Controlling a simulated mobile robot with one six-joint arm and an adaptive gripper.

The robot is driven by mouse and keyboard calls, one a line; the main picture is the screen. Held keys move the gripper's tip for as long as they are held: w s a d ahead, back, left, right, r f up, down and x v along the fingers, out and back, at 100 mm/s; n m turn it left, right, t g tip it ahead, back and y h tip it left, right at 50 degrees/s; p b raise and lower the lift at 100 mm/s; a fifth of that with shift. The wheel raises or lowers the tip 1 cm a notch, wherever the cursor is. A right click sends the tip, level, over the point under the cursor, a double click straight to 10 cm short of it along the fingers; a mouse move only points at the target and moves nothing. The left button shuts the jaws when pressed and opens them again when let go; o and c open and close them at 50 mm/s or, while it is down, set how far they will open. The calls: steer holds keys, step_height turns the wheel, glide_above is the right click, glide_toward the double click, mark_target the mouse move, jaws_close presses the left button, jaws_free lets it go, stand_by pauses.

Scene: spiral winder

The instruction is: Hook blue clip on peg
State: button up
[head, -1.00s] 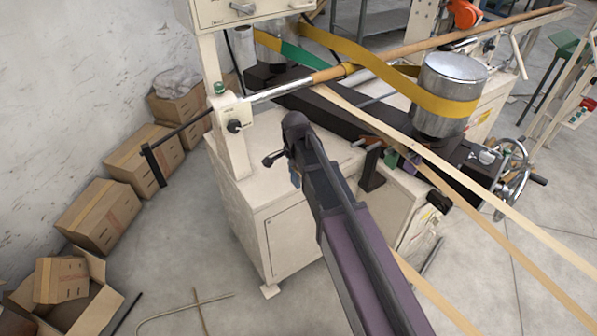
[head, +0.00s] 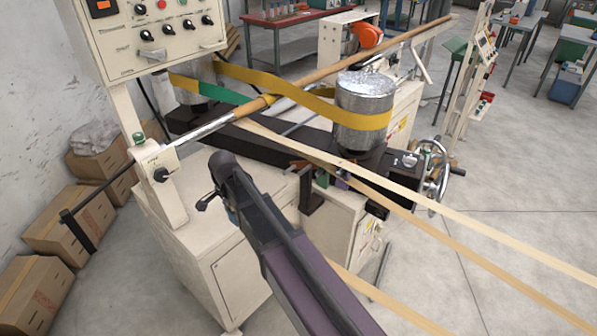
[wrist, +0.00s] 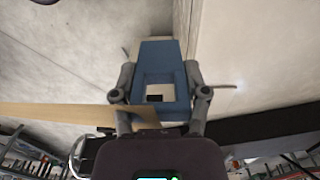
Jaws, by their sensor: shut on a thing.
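The blue clip (wrist: 180,60), a flat block with a square opening, is between the fingers of my gripper (wrist: 160,72) in the wrist view. The gripper is shut on it. The loose end of a tan paper strip (wrist: 70,113) comes in from the left and overlaps the clip's lower left part. In the head view my arm hides most of the gripper and the clip. I cannot pick out the peg for certain. A small reddish-brown rod (head: 299,165) stands out near a black bracket (head: 311,190), to the right of my arm's end.
The winder's cream cabinet (head: 215,270) and dark beam (head: 215,148) are close to my arm. Pale strips (head: 440,212) run across to the lower right. A metal drum (head: 362,95) carries a yellow belt. Cardboard boxes (head: 45,295) line the left wall. Open floor lies at right.

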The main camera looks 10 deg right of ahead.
mark_target(306, 170)
steer(key=shift+d, duration=0.15)
steer(key=w+d+r+m+p, duration=0.1)
steer(key=d+r+p, duration=0.1)
steer(key=d, duration=0.6)
steer(key=w+d+r+m+p, duration=0.2)
steer(key=d, duration=0.6)
steer(key=shift+w+d, duration=0.15)
steer(key=shift+d, duration=0.15)
steer(key=shift+w+d, duration=0.2)
steer(key=shift+w+d+f+b, duration=0.1)
steer(key=shift+w+d, duration=0.8)
steer(key=shift+d, duration=0.3)
steer(key=shift+w+d+f+b, duration=0.1)
steer(key=shift+w+d+b, duration=0.05)
steer(key=shift+w+d, duration=0.9)
steer(key=shift+w+d+f+b, duration=0.1)
steer(key=shift+w+d, duration=0.6)
steer(key=shift+d, duration=0.7)
steer(key=shift+w+d+f+b, duration=0.35)
steer(key=shift+d+f, duration=0.05)
steer(key=shift+d, duration=0.05)
steer(key=shift+d, duration=0.1)
steer(key=o, duration=1.2)
